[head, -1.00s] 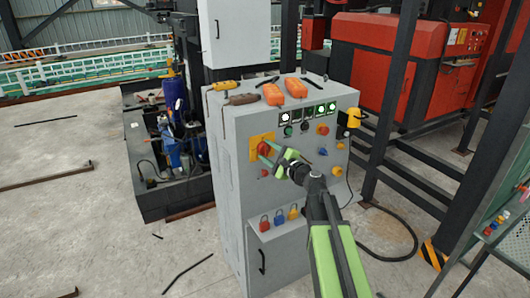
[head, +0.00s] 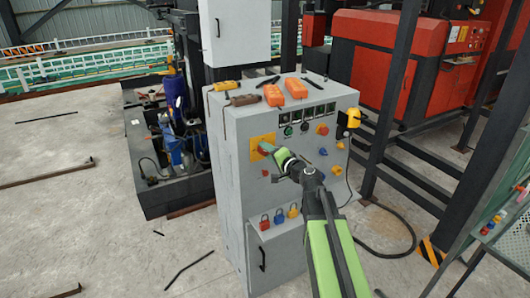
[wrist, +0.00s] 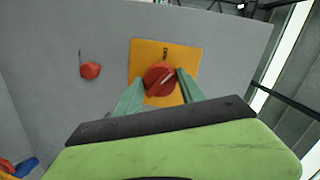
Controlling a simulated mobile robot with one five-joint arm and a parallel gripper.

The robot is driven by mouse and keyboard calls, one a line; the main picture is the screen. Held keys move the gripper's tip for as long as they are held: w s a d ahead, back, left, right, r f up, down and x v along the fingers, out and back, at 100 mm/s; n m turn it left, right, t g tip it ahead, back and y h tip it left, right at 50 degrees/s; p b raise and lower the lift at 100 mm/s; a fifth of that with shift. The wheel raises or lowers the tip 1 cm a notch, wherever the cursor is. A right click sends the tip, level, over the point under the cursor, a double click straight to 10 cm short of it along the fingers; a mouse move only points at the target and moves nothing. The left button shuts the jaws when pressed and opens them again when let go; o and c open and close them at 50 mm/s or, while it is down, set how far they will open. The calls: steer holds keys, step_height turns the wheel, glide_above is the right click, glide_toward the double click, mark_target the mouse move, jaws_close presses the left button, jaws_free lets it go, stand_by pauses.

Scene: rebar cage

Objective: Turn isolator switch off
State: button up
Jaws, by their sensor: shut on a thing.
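The isolator switch is a red rotary knob (wrist: 160,79) on a yellow plate (wrist: 190,55) on the front of a grey cabinet. In the wrist view my gripper (wrist: 161,86) has one green finger on each side of the knob and is shut on it. The knob's pale line runs slanted. In the head view my gripper (head: 270,151) reaches the plate (head: 257,141) from the right and covers part of the knob (head: 262,149). The row of indicator windows (head: 307,114) on the cabinet is dark.
A red button (head: 322,130) and other controls are right of the switch. Black posts (head: 386,110) stand to the right.

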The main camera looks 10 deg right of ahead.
steer(key=n+h, duration=0.1)
steer(key=n, duration=0.5)
steer(key=shift+r+p, duration=0.1)
steer(key=shift+p, duration=0.2)
stand_by(0.4)
steer(key=o, duration=1.4)
steer(key=shift+a, duration=0.1)
steer(key=shift+c, duration=0.2)
